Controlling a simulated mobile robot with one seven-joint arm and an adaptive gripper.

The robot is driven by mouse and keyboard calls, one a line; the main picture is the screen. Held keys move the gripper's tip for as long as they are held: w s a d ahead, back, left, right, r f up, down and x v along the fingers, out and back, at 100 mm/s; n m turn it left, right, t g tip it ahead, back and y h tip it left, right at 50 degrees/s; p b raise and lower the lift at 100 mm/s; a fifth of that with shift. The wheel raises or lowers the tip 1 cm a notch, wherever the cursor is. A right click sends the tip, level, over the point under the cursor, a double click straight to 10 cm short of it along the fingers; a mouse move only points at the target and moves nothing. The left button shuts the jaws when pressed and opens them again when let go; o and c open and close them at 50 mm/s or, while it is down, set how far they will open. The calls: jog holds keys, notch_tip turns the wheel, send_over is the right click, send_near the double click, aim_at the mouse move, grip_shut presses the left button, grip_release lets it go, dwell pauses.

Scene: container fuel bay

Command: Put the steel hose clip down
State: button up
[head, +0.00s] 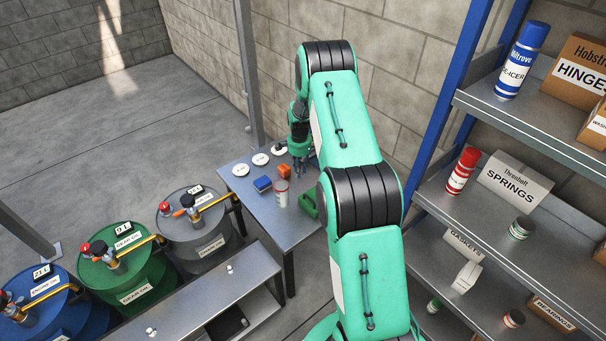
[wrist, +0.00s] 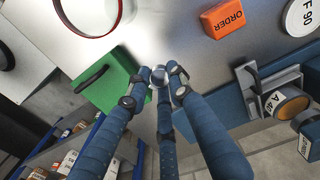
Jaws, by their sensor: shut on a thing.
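The steel hose clip (wrist: 158,76) shows in the wrist view as a small shiny ring between my fingertips. My gripper (wrist: 160,82) has blue fingers closed around it from several sides, over the grey metal table (wrist: 170,35). I cannot tell whether the clip touches the tabletop. In the head view my gripper (head: 299,172) points down over the back part of the table (head: 290,228), and the clip is too small to make out there. A green box (wrist: 108,82) with a black handle lies just left of the fingertips in the wrist view.
An orange block (head: 284,171), a blue block (head: 262,184), a pale can (head: 281,194) and white discs (head: 260,159) stand near my gripper. A bracket holding a labelled round part (wrist: 290,104) lies right in the wrist view. Shelving (head: 520,130) stands right; drums (head: 195,225) stand left.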

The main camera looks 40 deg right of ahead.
jog(key=shift+f, duration=0.15)
jog(key=b, duration=0.1)
send_over(300, 189)
jog(key=shift+f, duration=3)
jog(key=shift+f, duration=0.1)
jog(key=shift+f+b, duration=0.6)
jog(key=shift+f, duration=1.2)
jog(key=shift+f, duration=0.15)
jog(key=o, duration=0.8)
jog(key=shift+c, duration=0.2)
